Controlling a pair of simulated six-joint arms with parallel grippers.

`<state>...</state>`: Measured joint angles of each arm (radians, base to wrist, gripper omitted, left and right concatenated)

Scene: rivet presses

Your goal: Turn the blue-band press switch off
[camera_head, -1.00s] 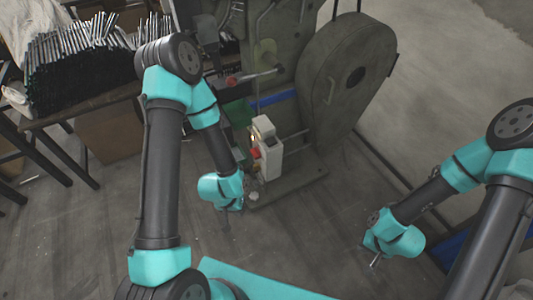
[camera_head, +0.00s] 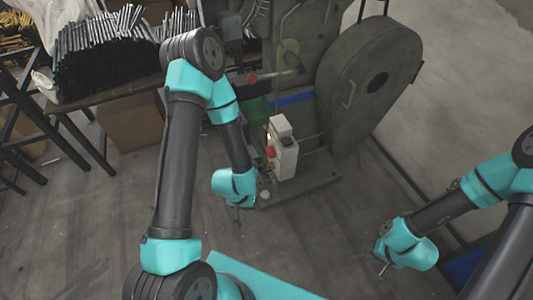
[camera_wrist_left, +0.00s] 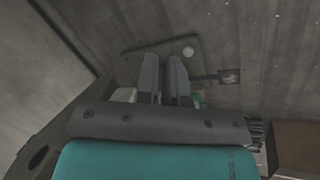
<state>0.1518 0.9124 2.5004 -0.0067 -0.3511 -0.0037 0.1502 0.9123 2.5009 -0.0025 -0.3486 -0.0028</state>
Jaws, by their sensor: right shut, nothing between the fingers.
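The blue-band press (camera_head: 345,85) is a dark grey machine with a blue strip (camera_head: 295,98) across its body. A pale switch box (camera_head: 284,160) stands on its base, with a red part (camera_head: 269,152) on its left side. My left gripper (camera_head: 237,214) hangs left of the box, apart from it, fingers pointing down. In the left wrist view its two fingers (camera_wrist_left: 165,75) are close together with a narrow gap; how far they are open is unclear. The wrist hides most of the box there. My right gripper (camera_head: 384,271) is shut and empty over the floor at right.
A round pale knob (camera_head: 265,195) sits on the press base's front corner; it also shows in the left wrist view (camera_wrist_left: 188,51). A table with dark rods (camera_head: 110,50) stands at left. The floor in front is clear.

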